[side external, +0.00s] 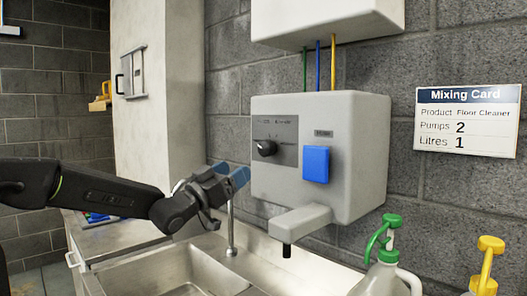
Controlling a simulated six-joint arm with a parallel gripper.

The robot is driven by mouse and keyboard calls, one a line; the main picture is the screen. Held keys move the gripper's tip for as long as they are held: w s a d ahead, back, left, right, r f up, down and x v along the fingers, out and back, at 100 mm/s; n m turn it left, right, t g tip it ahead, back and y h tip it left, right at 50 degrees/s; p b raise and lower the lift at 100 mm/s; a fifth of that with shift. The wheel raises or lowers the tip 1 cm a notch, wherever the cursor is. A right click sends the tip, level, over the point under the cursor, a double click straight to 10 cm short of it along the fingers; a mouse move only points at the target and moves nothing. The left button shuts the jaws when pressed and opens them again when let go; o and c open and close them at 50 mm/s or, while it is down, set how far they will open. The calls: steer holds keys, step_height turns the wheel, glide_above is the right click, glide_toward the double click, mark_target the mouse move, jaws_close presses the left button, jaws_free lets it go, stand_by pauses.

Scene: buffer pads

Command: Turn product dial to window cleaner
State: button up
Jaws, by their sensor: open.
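The product dial (265,148) is a black knob on a grey panel (283,170) at the left of the white dispenser's (345,180) front. Small labels around the dial are too small to read. My gripper (236,178) is open and empty, with blue fingertips. It is left of the dispenser and a little below the dial, and appears apart from the dial. A blue button (316,164) sits to the right of the dial panel. The mixing card (467,120) on the wall reads Product Floor Cleaner, Pumps 2, Litres 1.
A steel sink (190,275) with an upright tap (231,235) lies below. The dispenser's spout (300,220) juts out over the sink. A green-topped jug (385,270) and a yellow pump (488,265) stand at lower right. Coloured tubes (319,65) run above the dispenser.

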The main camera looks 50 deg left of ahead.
mark_target(263, 151)
steer(key=x, duration=1.1)
steer(key=shift+w, duration=0.25)
steer(key=shift+c, duration=0.4)
steer(key=c, duration=0.8)
